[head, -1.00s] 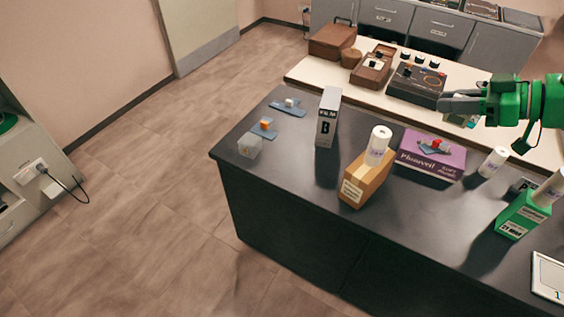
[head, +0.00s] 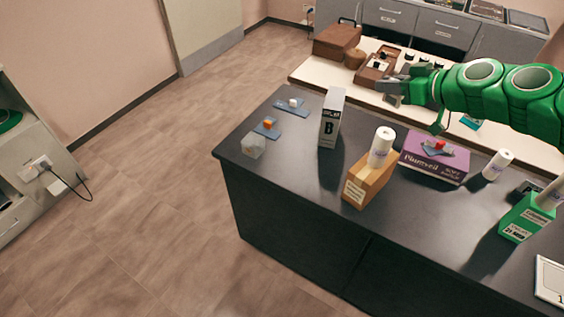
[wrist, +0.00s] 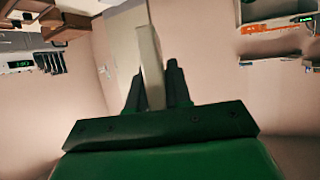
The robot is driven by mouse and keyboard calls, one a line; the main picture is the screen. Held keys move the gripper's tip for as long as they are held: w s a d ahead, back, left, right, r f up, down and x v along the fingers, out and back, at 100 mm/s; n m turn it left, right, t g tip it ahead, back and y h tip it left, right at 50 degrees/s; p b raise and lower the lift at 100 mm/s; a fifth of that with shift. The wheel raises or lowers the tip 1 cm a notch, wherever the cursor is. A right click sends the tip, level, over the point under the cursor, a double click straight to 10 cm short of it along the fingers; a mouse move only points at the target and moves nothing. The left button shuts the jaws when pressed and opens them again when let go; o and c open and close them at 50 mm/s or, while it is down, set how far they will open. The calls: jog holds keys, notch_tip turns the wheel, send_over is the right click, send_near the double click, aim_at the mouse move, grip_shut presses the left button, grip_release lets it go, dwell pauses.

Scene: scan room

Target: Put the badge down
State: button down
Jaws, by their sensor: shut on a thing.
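My gripper (head: 388,87) is at the upper right in the head view, above the pale back table (head: 320,72). In the wrist view its dark fingers (wrist: 151,88) are shut on a pale, flat, narrow thing (wrist: 150,55), which sticks out past the fingertips. This is probably the badge, seen nearly edge-on; its face and any print cannot be read. In the head view the held thing is small and hard to make out against the gripper. It appears clear of the surfaces.
A brown case (head: 337,41) stands on the back table.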

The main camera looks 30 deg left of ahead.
jog(key=s+a+r, duration=0.2)
jog(key=a+r, duration=0.1)
jog(key=a, duration=0.6)
jog(key=s+a+r, duration=0.2)
jog(key=a, duration=0.7)
jog(key=s+a+r, duration=0.2)
jog(key=a+r, duration=0.1)
jog(key=a, duration=0.5)
jog(key=shift+m+t, duration=0.4)
jog(key=f, duration=3.9)
jog(key=shift+w+a, duration=0.25)
jog(key=shift+f, duration=0.1)
jog(key=c, duration=1.1)
grip_release()
jog(key=shift+o, duration=0.2)
jog(key=shift+d, duration=0.15)
jog(key=v, duration=1.1)
jog(key=shift+s+d+r, duration=0.2)
jog(key=shift+r, duration=0.2)
